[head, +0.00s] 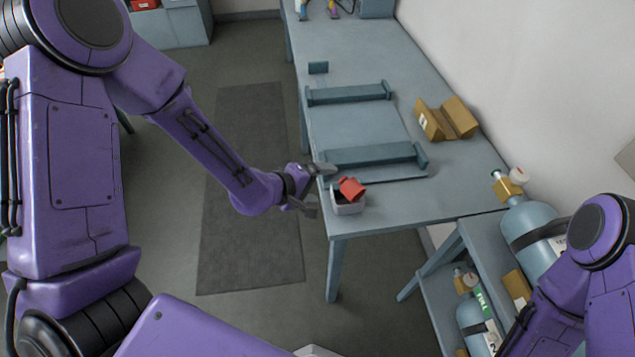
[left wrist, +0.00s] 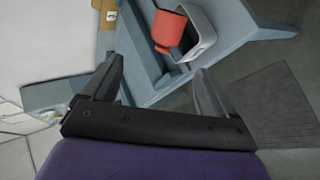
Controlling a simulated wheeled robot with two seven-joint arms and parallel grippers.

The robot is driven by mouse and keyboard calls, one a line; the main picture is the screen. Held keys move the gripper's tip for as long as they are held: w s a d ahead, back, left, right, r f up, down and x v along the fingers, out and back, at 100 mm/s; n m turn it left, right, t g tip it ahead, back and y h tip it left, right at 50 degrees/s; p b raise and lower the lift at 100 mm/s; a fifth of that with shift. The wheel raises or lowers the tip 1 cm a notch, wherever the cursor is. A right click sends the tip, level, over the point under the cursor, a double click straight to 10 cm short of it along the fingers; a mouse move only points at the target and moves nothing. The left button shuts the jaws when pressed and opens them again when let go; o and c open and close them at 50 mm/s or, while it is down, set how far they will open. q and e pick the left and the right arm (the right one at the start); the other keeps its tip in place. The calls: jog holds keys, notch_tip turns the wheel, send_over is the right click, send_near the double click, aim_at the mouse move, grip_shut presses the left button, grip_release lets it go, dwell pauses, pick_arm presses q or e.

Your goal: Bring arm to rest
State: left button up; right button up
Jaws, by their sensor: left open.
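My left arm reaches in from the left in the head view. Its gripper (head: 312,186) is open and empty at the table's left edge, beside a small grey-white bin (head: 348,208) with a red object (head: 352,188) in it. In the left wrist view the two fingers (left wrist: 158,90) stand apart with nothing between them. That view also shows the red object (left wrist: 168,28) and the pale bin (left wrist: 203,35) beyond the fingertips. My right arm shows at the lower right of the head view, but its gripper is out of frame.
The blue-grey table (head: 400,205) holds a rack with two crossbars (head: 370,154) and a cardboard V-shaped holder (head: 445,119). Grey gas cylinders (head: 530,235) stand on a shelf stand at the lower right. A dark mat (head: 245,240) lies on the open floor left of the table.

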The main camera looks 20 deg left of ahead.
pick_arm(q)
jog(key=shift+s+a+r, duration=0.1)
jog(key=shift+s, duration=0.1)
jog(key=shift+w, duration=0.1)
jog(key=s+a+f+m+g+y+b, duration=0.1)
jog(key=s+a+f+m+y+b, duration=0.25)
jog(key=f, duration=0.65)
jog(key=s+a+f+g+y+b, duration=0.1)
jog(key=s+a+f+y+b, duration=0.25)
jog(key=s+a+f, duration=0.5)
jog(key=s+a+f+m+g+y+b, duration=0.1)
jog(key=s+f+g+b, duration=0.3)
jog(key=s+f, duration=1)
jog(key=b, duration=0.2)
jog(key=shift+f+m+y+b, duration=0.3)
jog(key=shift+f+m+y, duration=0.05)
jog(key=shift+y, duration=0.05)
